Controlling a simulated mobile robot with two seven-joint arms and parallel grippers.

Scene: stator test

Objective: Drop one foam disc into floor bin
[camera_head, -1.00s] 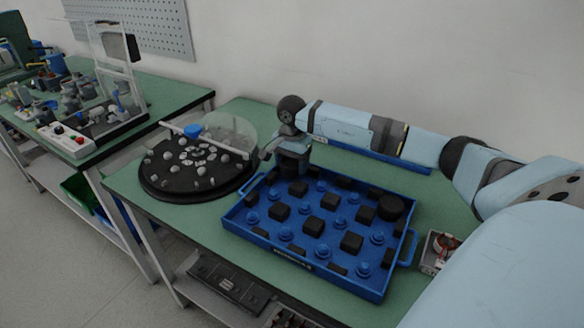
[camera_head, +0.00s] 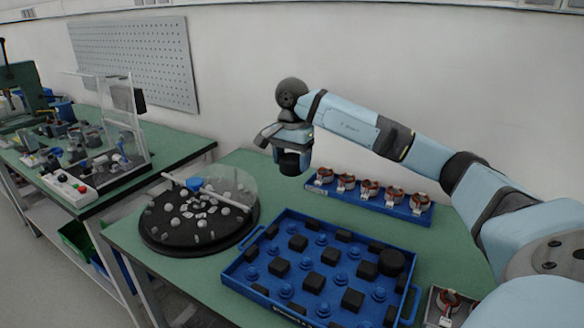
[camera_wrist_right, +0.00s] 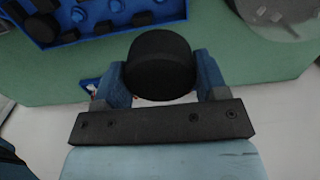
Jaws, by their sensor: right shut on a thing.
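My right gripper (camera_head: 292,162) is shut on a black foam disc, which shows clearly between the two fingers in the right wrist view (camera_wrist_right: 160,62). The gripper hangs above the green table, behind the blue tray, with the disc clear of the tray. Another black disc (camera_head: 391,262) sits in the tray's right part. A green bin (camera_head: 75,236) and a blue bin (camera_head: 108,258) show low under the left table. I cannot tell whether either is the floor bin. My left gripper is not in view.
The blue tray (camera_head: 258,298) holds black blocks and blue pegs. A round black turntable (camera_head: 160,246) with a clear cover stands to its left. A blue rack (camera_head: 375,207) of several copper-wound stators lies at the back. Bare floor shows at far left.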

